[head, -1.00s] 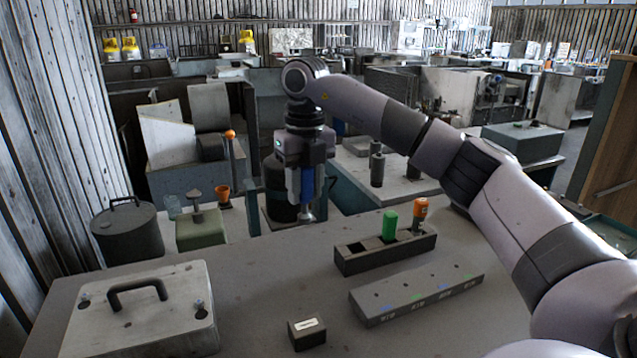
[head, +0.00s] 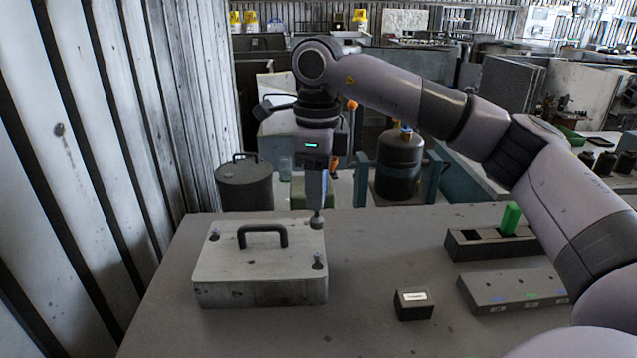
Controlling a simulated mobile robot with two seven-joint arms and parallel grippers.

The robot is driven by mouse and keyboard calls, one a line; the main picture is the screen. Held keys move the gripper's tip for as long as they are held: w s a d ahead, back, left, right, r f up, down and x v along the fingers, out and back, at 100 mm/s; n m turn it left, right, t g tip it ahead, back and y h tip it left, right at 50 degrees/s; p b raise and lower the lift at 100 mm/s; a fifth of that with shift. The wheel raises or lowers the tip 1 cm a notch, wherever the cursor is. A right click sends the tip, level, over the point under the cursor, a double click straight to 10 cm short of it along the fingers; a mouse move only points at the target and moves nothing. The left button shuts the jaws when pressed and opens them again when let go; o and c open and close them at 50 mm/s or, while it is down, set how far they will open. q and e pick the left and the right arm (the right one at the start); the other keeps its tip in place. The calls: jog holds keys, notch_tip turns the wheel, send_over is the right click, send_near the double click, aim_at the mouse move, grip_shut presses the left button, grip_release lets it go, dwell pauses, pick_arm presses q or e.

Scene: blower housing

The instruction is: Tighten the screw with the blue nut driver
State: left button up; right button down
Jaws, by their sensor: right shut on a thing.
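The grey blower housing (head: 240,290) sits at the left of the table, with a black handle (head: 263,234) on top. One screw (head: 319,261) stands at its front right corner and another (head: 215,233) at its back left. My right gripper (head: 316,190) points down, shut on the blue nut driver, whose handle is mostly hidden by the fingers. The driver's grey socket end (head: 317,219) shows below them, above the front right screw in the picture and apart from it. My left gripper is not in view.
A dark rack (head: 480,250) with a green-handled driver (head: 510,218) stands at the right, partly behind my arm. In front lie a grey labelled block (head: 510,290) and a small dark block with a white label (head: 413,306). The table between housing and rack is mostly clear.

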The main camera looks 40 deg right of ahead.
aim_at(318, 218)
notch_tip(318, 218, down, 4)
jog(key=b, duration=0.2)
jog(key=shift+r+b, duration=0.25)
jog(key=shift+b, duration=0.1)
jog(key=shift+f+b, duration=0.4)
jog(key=shift+f, duration=0.4)
jog(key=shift+f, duration=0.3)
